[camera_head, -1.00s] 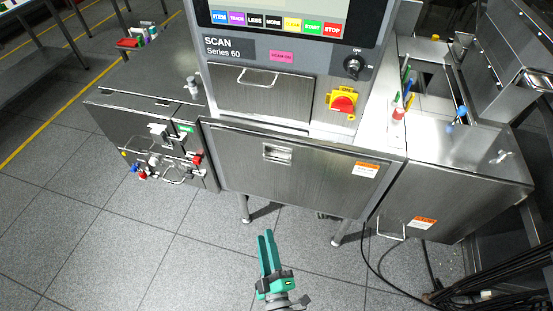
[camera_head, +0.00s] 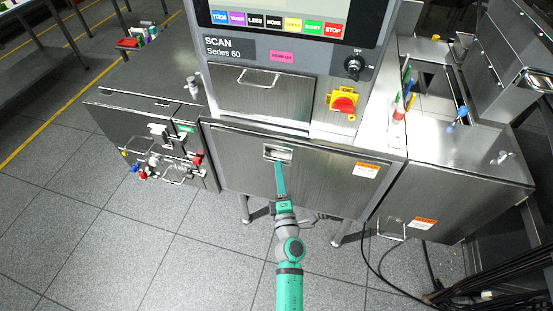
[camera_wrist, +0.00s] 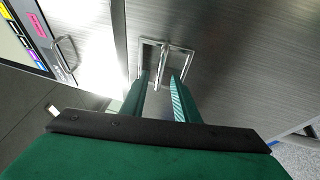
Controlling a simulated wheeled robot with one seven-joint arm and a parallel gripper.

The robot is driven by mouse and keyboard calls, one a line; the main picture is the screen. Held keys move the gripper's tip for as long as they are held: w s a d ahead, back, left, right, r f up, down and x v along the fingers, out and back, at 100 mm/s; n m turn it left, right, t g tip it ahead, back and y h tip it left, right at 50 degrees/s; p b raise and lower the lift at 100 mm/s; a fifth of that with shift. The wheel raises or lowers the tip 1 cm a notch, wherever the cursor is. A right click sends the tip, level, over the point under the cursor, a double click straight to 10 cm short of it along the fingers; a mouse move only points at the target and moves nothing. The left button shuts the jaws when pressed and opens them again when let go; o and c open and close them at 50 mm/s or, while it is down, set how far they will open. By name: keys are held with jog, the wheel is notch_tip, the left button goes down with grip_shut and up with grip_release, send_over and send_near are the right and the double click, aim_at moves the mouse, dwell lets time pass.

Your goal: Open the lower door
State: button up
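The lower door (camera_head: 237,165) is a wide brushed-metal panel under the scanner's control console, and it looks shut. Its recessed handle (camera_head: 278,153) sits near the top of the panel. In the wrist view the handle (camera_wrist: 163,62) is a metal bar in a square recess, just ahead of my fingertips. My green gripper (camera_head: 280,166) points up at the handle from below. In the wrist view my gripper (camera_wrist: 161,80) is open, its two fingers apart on either side of the bar's line. Whether the tips reach around the bar is hard to tell.
An upper drawer front with a handle (camera_head: 258,80) sits above the door. A yellow and red switch (camera_head: 343,102) is on the console. Side cabinets stand left (camera_head: 140,135) and right (camera_head: 470,185). Black cables (camera_head: 385,270) lie on the floor at right. The front floor is clear.

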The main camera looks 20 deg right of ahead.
aim_at(277, 159)
jog(key=x, duration=0.5)
jog(key=shift+w+d, duration=0.1)
jog(key=shift+w, duration=0.25)
grip_shut()
